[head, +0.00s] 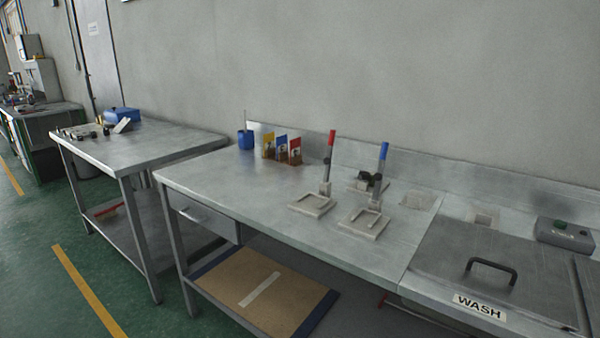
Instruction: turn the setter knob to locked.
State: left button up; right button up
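No part is clearly marked as the setter knob, and I cannot read any locked position. Two small fixtures stand on the steel bench: one with a red-tipped upright lever (331,152) and a pale square base (312,204), one with a blue-tipped lever (383,154) and a similar base (363,222). Small dark round parts (365,178) sit beside the blue-tipped lever; their details are too small to tell. Neither of my grippers is in view.
The steel bench top (235,180) is clear at its left front. Coloured cards (281,147) and a blue cup (245,140) stand at its back. A wash basin lid (495,265) with a black handle lies at right. Another table (145,146) stands at left.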

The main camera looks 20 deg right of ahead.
aim_at(362, 176)
jog(key=z, duration=1.15)
jog(key=i+j+u, duration=0.1)
jog(key=j, duration=0.25)
jog(key=i+j+u, duration=0.1)
jog(key=j, duration=0.25)
